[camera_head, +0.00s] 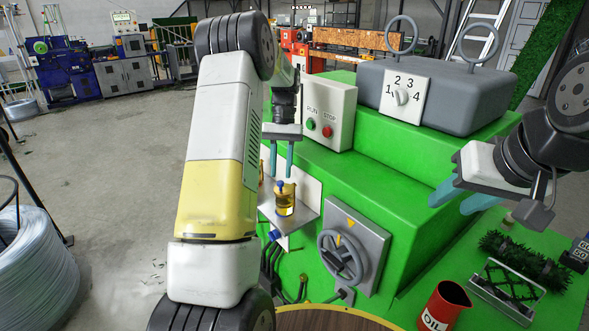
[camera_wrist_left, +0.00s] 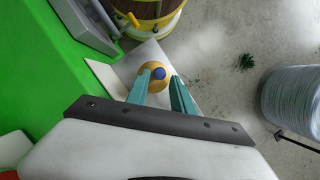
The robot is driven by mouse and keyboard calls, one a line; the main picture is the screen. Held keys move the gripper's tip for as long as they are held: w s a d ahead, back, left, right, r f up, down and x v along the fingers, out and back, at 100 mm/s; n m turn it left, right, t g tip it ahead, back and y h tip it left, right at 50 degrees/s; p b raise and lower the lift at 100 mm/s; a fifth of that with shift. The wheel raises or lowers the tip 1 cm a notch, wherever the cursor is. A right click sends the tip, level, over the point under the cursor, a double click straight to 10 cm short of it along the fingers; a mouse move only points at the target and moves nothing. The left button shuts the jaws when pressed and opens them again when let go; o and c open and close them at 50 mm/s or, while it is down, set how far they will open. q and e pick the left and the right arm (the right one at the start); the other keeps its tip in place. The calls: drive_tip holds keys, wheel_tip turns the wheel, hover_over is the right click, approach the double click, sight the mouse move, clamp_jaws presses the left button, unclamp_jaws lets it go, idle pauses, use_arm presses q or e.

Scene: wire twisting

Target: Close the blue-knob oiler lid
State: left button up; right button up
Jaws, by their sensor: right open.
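The oiler (camera_head: 286,201) is a small amber cup on a pale shelf on the side of the green machine. Its blue knob (camera_head: 279,184) shows at the top, and I cannot tell how far the lid is open. My left gripper (camera_head: 281,174) points down just above the oiler, its two teal fingers apart. In the left wrist view the blue knob (camera_wrist_left: 159,73) appears between the fingertips, nearer the left finger, over the round amber top (camera_wrist_left: 154,83). My right gripper (camera_head: 449,206) is open and empty at the right, above the green machine.
A control box (camera_head: 322,108) with RUN and STOP buttons stands behind the oiler. A handwheel (camera_head: 342,258) is below and right of the shelf (camera_head: 309,212). A red oil can (camera_head: 444,305) and a dark brush (camera_head: 523,263) are at the lower right.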

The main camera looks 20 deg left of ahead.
use_arm(q)
drive_tip(key=v, duration=0.5)
drive_tip(key=shift+w+r, duration=0.15)
drive_tip(key=shift+r, duration=0.2)
wheel_tip(320, 180, up, 7)
drive_tip(key=t, duration=0.3)
hover_over(285, 194)
drive_tip(key=s+d+r+m+t, duration=0.1)
drive_tip(key=s+d+r+t, duration=0.1)
drive_tip(key=s+r, duration=0.35)
drive_tip(key=s+d+f+t+h, duration=0.1)
drive_tip(key=s+d+t, duration=0.1)
drive_tip(key=s, duration=0.6)
drive_tip(key=s+d+f+t, duration=0.2)
drive_tip(key=s+t, duration=0.1)
drive_tip(key=s, duration=0.6)
drive_tip(key=shift+d+f+m+t+h, duration=0.3)
drive_tip(key=shift+d+m+h, duration=0.1)
drive_tip(key=shift+a, duration=0.1)
